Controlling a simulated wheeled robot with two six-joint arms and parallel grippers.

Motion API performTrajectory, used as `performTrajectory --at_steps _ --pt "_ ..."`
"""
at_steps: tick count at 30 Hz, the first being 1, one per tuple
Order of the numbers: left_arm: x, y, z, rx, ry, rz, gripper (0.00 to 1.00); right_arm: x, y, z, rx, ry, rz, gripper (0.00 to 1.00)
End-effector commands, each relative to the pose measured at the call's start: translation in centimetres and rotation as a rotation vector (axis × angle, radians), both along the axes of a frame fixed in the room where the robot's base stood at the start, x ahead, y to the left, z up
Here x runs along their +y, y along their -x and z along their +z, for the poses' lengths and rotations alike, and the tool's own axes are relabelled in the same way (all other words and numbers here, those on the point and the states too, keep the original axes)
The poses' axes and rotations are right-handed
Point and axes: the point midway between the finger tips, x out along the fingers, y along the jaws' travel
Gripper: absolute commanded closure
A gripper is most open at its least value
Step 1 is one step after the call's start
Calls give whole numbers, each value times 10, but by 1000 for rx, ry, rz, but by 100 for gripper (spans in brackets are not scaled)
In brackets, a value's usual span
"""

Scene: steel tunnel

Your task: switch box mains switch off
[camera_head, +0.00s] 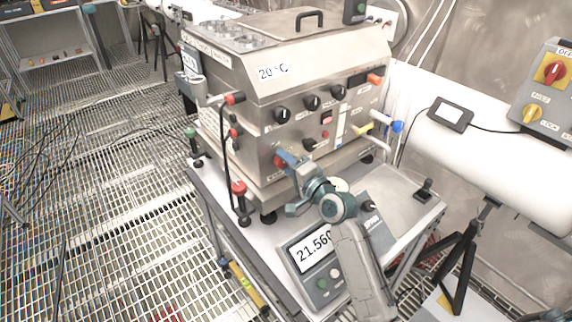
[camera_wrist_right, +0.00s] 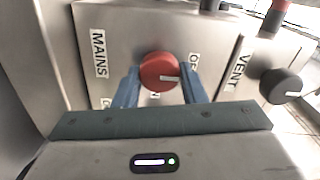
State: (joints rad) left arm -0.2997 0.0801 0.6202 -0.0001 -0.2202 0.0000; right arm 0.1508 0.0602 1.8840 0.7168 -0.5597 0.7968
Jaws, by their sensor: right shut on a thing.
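The mains switch is a round red knob (camera_wrist_right: 160,72) with a white mark on its right side, on a steel panel. A MAINS label (camera_wrist_right: 98,53) is to its left, and a partly hidden label starting "OF" is to its right. My right gripper (camera_wrist_right: 160,88) is shut on the red knob, with a blue finger on each side. In the head view the red knob (camera_head: 279,161) shows at the lower front of the steel machine (camera_head: 300,75), and my right gripper (camera_head: 291,163) reaches it from the front. My left gripper is not in view.
A black VENT knob (camera_wrist_right: 281,86) is to the right in the wrist view. A scale display (camera_head: 312,250) is on the bench below my arm. A grey box (camera_head: 545,95) with a red knob (camera_head: 554,70) and a yellow knob (camera_head: 532,112) is at the far right.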

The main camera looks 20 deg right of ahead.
Motion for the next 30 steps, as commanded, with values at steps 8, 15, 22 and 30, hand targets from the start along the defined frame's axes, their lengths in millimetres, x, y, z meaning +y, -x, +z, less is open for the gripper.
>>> performTrajectory --at_steps 8,15,22,30 --pt "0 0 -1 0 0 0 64 0 0 -2 1 13 1 85" --pt "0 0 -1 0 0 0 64 0 0 -2 1 13 1 53" --pt "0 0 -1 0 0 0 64 0 0 -1 -2 11 1 41" --pt "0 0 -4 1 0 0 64 -5 13 -2 -2 13 1 41"
